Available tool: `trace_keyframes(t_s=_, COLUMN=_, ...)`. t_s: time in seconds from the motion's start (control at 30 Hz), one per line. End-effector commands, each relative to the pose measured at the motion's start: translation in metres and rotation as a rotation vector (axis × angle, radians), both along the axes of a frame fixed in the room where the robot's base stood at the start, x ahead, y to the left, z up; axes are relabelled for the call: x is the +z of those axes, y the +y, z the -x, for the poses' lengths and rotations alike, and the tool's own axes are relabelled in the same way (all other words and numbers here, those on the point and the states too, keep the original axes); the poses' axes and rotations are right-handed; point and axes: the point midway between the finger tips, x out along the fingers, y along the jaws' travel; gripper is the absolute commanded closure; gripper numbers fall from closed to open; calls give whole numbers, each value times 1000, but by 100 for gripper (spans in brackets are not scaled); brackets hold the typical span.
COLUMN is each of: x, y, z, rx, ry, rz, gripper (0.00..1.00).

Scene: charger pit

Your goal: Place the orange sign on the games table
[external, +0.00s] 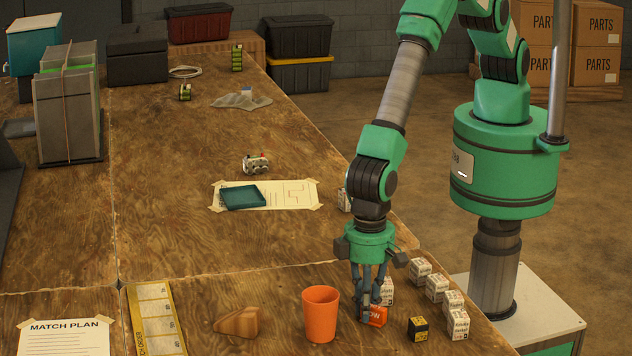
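A small orange sign (378,317) with white lettering, partly readable as "OW", is at the front right of the wooden tabletop (200,265). My gripper (367,308) points straight down at it, and a dark finger covers the sign's left part. The fingers look close together, but whether they grip the sign is not clear. I cannot tell whether the sign rests on the wood or is slightly raised. The wooden top has seams, and no label shows which part is the games table.
An orange cup (320,314) stands just left of my gripper. White printed blocks (437,287) and a black-yellow cube (418,328) stand to the right near the edge. A brown wedge (237,322) lies further left. The middle left of the wood is clear.

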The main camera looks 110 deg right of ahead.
Motion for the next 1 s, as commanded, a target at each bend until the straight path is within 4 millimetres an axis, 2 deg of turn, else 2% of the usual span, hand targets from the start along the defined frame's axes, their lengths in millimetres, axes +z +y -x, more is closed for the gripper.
trace_keyframes(t_s=0.03, x=0, y=0, z=0, rx=0, ry=0, rz=0, gripper=73)
trace_keyframes(t_s=0.07, x=0, y=0, z=0, rx=0, ry=0, rz=0, gripper=67)
trace_keyframes(t_s=0.1, x=0, y=0, z=0, rx=0, ry=0, rz=0, gripper=66)
trace_keyframes(t_s=0.57, x=5, y=0, z=0, rx=0, ry=0, rz=0, gripper=66)
trace_keyframes(t_s=0.77, x=25, y=0, z=0, rx=0, ry=-1, rz=-1, gripper=66)
trace_keyframes(t_s=1.0, x=64, y=1, z=-1, rx=0, ry=-2, rz=-2, gripper=66)
